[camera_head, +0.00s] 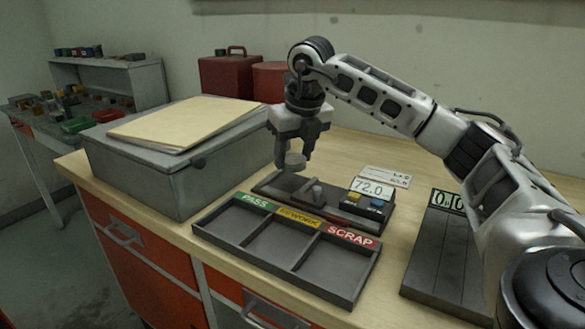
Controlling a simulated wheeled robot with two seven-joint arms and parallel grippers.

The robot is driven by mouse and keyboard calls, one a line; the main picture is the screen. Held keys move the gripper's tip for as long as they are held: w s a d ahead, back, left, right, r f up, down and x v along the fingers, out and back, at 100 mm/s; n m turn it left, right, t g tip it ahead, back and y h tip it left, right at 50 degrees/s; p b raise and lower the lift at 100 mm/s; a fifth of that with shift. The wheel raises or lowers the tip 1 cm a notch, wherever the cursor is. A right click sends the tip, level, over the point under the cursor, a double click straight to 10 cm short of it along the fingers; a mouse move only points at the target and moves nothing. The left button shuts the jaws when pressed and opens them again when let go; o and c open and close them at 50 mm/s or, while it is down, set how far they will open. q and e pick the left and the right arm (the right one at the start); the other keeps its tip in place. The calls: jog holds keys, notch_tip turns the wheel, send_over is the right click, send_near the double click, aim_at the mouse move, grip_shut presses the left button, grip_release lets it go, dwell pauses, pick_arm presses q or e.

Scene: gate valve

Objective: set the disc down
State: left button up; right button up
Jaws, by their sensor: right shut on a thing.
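My right gripper (297,153) points down over the bench, shut on a small grey disc (295,161). The disc is held in the air, above the left part of a dark gauge base (268,186) with a short grey post (317,190) and a display reading 72.0 (371,188). In front stands a dark sorting tray (283,284) with three compartments labelled PASS, REWORK and SCRAP. All three look empty. My left gripper is not in view.
A grey box (150,180) with folders (180,123) on top stands left of the tray. A dark scale-like unit (436,262) with a display is at right, partly behind my arm. Red cases (228,78) stand at the back. Bare bench shows between tray and right unit.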

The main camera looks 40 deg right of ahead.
aim_at(294, 158)
jog(key=shift+w+f, duration=0.2)
jog(key=shift+w, duration=0.05)
jog(key=x, duration=0.3)
jog(key=shift+s+d+f, duration=0.1)
jog(key=shift+d+f, duration=0.05)
jog(key=shift+f, duration=0.3)
jog(key=shift+f, duration=0.15)
jog(key=o, duration=0.9)
jog(key=shift+f, duration=0.1)
jog(key=shift+o, duration=0.2)
